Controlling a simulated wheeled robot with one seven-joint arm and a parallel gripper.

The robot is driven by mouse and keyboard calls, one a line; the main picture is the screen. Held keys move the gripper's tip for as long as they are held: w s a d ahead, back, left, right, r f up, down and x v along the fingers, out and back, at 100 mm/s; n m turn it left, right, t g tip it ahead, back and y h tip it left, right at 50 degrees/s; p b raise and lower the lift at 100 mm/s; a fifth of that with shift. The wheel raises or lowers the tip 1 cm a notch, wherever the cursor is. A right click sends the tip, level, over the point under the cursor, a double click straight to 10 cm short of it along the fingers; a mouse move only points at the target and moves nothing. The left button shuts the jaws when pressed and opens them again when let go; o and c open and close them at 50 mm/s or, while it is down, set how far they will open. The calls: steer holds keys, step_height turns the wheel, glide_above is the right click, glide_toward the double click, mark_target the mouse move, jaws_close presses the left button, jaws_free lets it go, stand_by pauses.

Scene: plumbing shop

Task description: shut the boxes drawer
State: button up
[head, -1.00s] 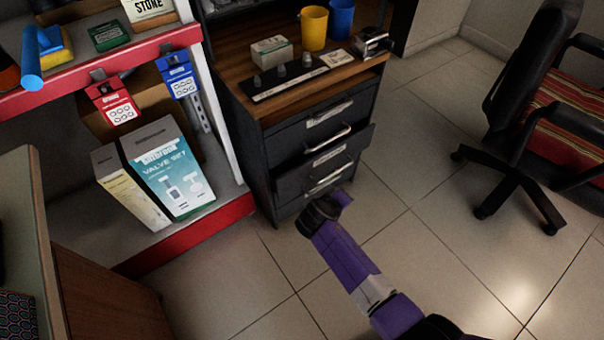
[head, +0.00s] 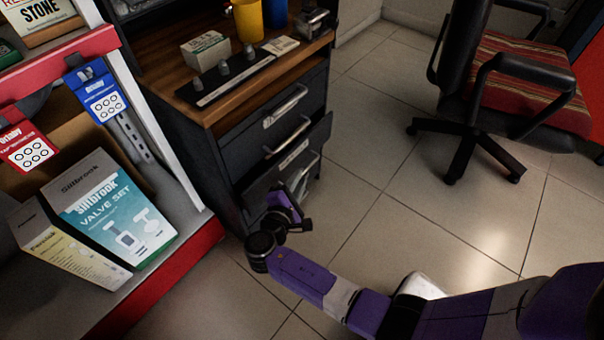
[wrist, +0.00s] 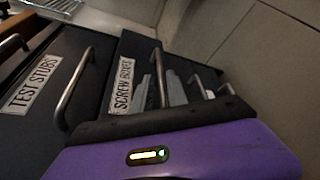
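The drawer labelled SCREW BOXES (wrist: 122,86) is a dark drawer with a metal bar handle. In the head view its front (head: 318,135) stands out from the dark cabinet, so it is partly open. The drawer labelled TEST STUBS (wrist: 62,70) is just above it. My gripper (head: 294,203) is low in front of the open drawer's front, close to its handle. In the wrist view the purple gripper body fills the bottom, with the boxes drawer's handle just beyond.
The wooden cabinet top (head: 258,97) holds a small box, a dark strip with grey pieces, and yellow and blue cups. A shelf with a valve set box (head: 125,222) stands close on the left. A wheeled chair (head: 490,105) is at right. Tiled floor between is clear.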

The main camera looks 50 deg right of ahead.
steer(key=shift+b+x, duration=0.6)
steer(key=shift+x, duration=1.55)
steer(key=shift+c, duration=0.5)
jaws_close()
steer(key=shift+a+f, duration=0.1)
